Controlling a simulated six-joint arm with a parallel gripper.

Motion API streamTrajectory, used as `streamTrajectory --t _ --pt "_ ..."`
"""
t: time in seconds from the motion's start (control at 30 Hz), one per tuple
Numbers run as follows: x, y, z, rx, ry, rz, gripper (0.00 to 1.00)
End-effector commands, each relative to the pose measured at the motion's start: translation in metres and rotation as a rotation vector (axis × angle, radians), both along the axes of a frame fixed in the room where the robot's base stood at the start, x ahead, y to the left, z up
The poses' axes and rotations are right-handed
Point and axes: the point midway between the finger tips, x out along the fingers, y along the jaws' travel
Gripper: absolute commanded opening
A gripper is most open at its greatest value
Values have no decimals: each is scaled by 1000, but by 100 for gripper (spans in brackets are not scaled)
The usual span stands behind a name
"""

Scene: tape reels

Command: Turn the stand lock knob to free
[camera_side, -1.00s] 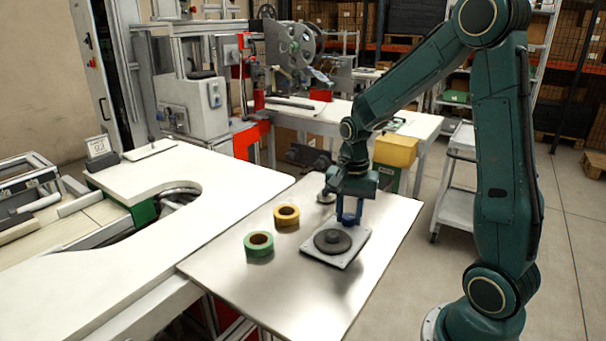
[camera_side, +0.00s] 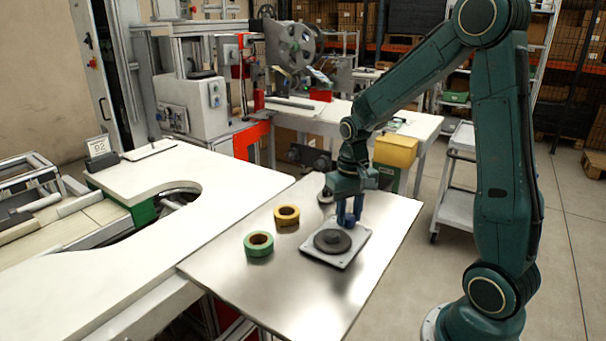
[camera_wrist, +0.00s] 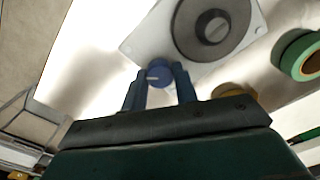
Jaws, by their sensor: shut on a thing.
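The stand (camera_side: 340,258) is a pale square plate with a dark round disc (camera_side: 332,241) on it, on the metal table. The blue lock knob (camera_wrist: 159,74) with a light line on its top sits at the plate's corner, and it also shows in the side view (camera_side: 348,220). My gripper (camera_wrist: 160,82) points down over that corner and is shut on the knob, one finger on each side. The knob's lower part and any markings around it are hidden or too small to read.
A yellow tape reel (camera_side: 287,215) and a green tape reel (camera_side: 258,244) lie on the table left of the stand. A small light round object (camera_side: 327,196) stands behind my gripper. The table's front area is clear.

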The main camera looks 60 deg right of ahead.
Motion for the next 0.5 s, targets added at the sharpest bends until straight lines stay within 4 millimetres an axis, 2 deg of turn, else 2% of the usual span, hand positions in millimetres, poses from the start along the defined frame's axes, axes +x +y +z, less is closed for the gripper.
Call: streamTrajectory --t 0.5 --pt "1 0 1 -1 -3 489 6"
